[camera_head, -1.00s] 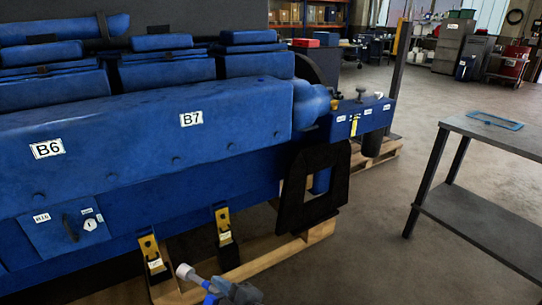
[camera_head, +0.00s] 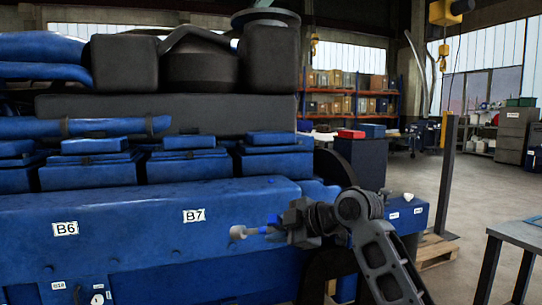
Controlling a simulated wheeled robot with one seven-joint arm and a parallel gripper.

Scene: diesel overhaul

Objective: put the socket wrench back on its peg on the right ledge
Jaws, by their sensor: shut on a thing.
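My gripper (camera_head: 276,228) is in front of the blue engine's side, right of the B7 label, pointing left. It is shut on the socket wrench (camera_head: 240,232), whose pale grey round end sticks out to the left, roughly level. The rest of the wrench is hidden in or behind the jaws. The right ledge (camera_head: 421,213) is a blue block with small white labels, at the engine's right end. My arm covers its left part. A small pale piece stands on top of it. I cannot make out the wrench's peg.
The blue engine (camera_head: 130,225) fills the left, with box-shaped covers and dark parts above. A grey workbench (camera_head: 515,232) stands at the lower right. A yellow-topped post (camera_head: 447,170) rises behind the ledge, beside a wooden pallet (camera_head: 436,252).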

